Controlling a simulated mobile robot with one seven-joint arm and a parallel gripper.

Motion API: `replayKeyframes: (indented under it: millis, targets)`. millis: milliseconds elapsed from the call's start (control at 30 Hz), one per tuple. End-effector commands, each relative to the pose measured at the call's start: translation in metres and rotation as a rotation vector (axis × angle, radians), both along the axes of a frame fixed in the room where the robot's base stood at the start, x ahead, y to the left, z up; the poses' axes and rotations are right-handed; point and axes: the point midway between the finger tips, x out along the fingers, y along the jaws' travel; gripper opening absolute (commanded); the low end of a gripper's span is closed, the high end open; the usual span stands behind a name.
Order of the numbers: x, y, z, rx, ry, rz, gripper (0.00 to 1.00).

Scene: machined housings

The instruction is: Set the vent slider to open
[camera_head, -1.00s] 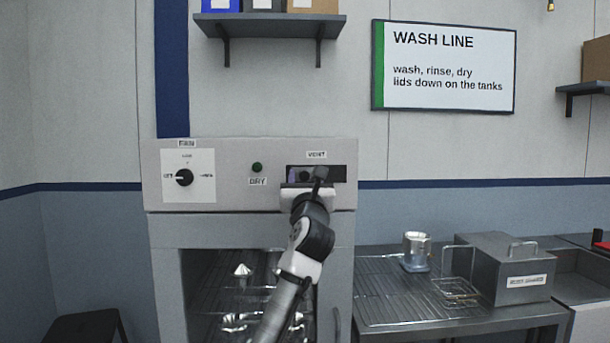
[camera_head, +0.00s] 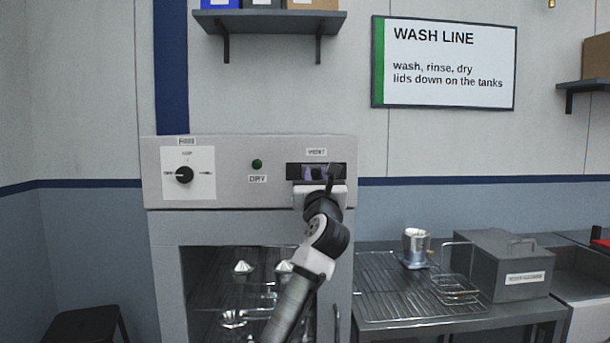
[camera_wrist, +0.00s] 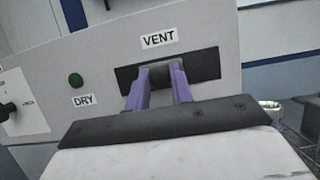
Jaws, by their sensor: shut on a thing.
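The vent slider is a dark knob (camera_wrist: 159,75) in a black slot (camera_wrist: 205,65) under the VENT label in the wrist view. The slot also shows in the head view (camera_head: 339,171) at the right of the grey panel. My gripper (camera_wrist: 161,72) has purple fingers, one on each side of the knob, and is shut on it. The knob sits around the left-middle part of the slot, with bare slot to its right. In the head view my gripper (camera_head: 315,172) hides most of the knob. No open or closed marks are readable by the slot.
A green DRY button (camera_head: 257,164) and a fan dial (camera_head: 185,175) sit left of the slot on the same panel. Below is the cabinet's open bay with racks and metal parts. A drain table (camera_head: 375,290) with a metal cup (camera_head: 416,247) stands at right.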

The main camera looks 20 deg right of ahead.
Motion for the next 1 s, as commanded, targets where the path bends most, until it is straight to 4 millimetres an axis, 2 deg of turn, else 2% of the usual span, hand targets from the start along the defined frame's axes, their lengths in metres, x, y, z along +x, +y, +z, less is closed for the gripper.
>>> replayKeyframes:
  millis: [33, 200, 533, 567, 700, 1000]
  targets:
    - [-0.004, -0.014, 0.002, 0.004, 0.0, -0.004, 0.0]
    - [-0.011, -0.038, 0.002, 0.001, 0.0, -0.003, 0.0]
    - [-0.013, -0.044, 0.0, 0.0, -0.002, -0.005, 0.0]
    - [-0.013, -0.044, 0.0, 0.0, -0.002, -0.005, 0.25]
    - [-0.013, -0.044, 0.0, 0.0, -0.002, -0.005, 0.43]
    - [-0.013, -0.042, 0.0, 0.0, -0.001, -0.002, 0.44]
